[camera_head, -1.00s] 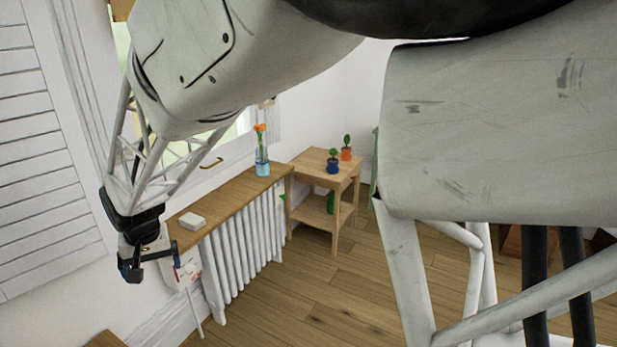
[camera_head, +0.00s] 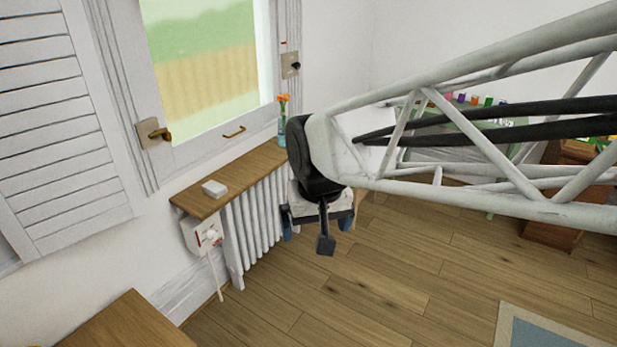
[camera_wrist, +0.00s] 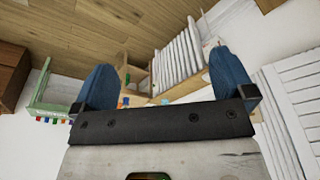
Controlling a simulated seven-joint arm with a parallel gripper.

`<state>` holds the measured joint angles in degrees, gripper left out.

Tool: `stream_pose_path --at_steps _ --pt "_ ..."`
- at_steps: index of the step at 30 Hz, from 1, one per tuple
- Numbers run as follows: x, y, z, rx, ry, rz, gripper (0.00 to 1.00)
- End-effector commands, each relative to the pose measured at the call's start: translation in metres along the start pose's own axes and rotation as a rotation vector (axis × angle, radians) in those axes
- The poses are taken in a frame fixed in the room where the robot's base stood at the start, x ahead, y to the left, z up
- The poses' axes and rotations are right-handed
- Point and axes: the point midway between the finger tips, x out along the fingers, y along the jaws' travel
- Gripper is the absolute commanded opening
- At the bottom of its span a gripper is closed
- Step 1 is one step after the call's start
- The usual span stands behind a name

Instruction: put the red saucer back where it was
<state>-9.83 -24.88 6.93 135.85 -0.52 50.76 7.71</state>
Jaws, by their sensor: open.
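I do not see a red saucer in either view. My gripper (camera_head: 316,222) hangs in front of the radiator in the head view, with its blue fingers apart. In the wrist view my gripper (camera_wrist: 165,82) shows both blue fingers spread wide, with nothing between them but the distant room. The place the saucer came from cannot be told from these frames.
A wooden tabletop (camera_head: 128,325) is at the lower left. A rug (camera_head: 545,325) lies lower right; floor between is clear.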

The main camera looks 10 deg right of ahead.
Motion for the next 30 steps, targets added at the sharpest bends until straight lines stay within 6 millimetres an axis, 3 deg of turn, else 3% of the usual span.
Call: stream_pose_path --at_steps 6,13,19,30 --pt "-0.013 0.039 0.052 0.032 0.021 0.017 1.00" --pt "-0.018 0.061 0.095 0.053 0.033 0.032 1.00" --pt "-0.018 0.068 0.109 0.058 0.035 0.037 1.00" --pt "-0.018 0.068 0.110 0.058 0.035 0.037 1.00"
